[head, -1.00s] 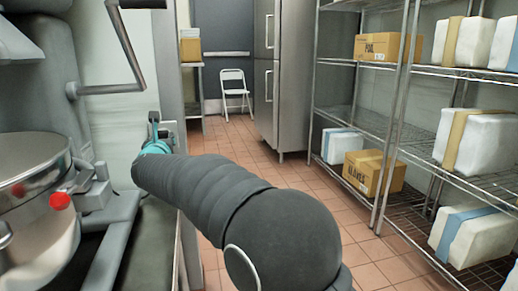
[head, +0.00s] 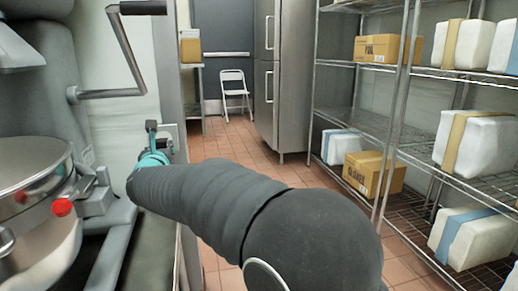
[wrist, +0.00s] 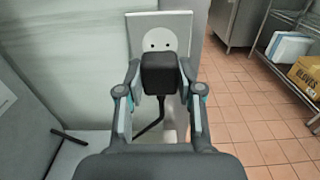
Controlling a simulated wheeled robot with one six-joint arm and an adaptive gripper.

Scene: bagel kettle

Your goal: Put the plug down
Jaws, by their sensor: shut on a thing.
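My gripper (wrist: 160,68) is shut on a black plug (wrist: 160,77), with one finger on each side of it. A dark cord (wrist: 150,127) hangs from the plug toward the lower left. Behind and above the plug is a pale wall plate with a round white socket (wrist: 158,37). Both socket holes show uncovered, so the plug is out of the socket. My arm hides most of the gripper there.
A large grey machine with a steel bowl (head: 35,165) and red knob (head: 62,207) stands at the left. A grey counter (head: 150,235) lies below the wrist. Wire shelves (head: 400,150) with boxes stand at the right.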

